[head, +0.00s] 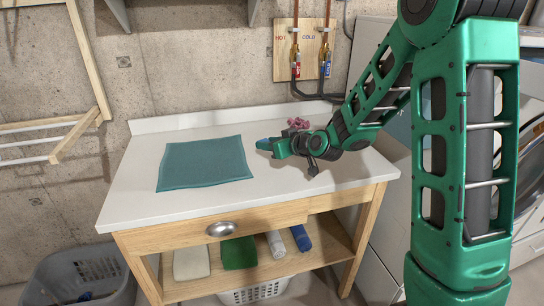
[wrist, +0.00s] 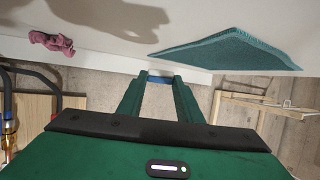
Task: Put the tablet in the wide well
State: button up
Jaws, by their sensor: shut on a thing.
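My gripper (head: 270,147) is over the right part of the white worktop, to the right of a teal cloth. It is shut on a small blue block, which I take for the tablet (head: 262,142). In the wrist view the blue tablet (wrist: 159,79) sits between the two green fingertips (wrist: 159,83). Only a thin strip of it shows there. It appears to be held above the worktop; the exact height cannot be told. I cannot make out a wide well in either view.
The teal cloth (head: 205,163) lies flat on the worktop (head: 140,200). A white machine (head: 533,85) is at the right, partly hidden by my arm. A grey basket (head: 85,270) stands on the floor at left.

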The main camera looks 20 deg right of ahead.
aim_at(276, 161)
jog(key=w+d+f, duration=0.2)
jog(key=d, duration=0.1)
jog(key=shift+d+f, duration=0.1)
jog(key=shift+f, duration=2.05)
jog(key=o, duration=1)
jog(key=v, duration=1.2)
jog(key=shift+s, duration=0.1)
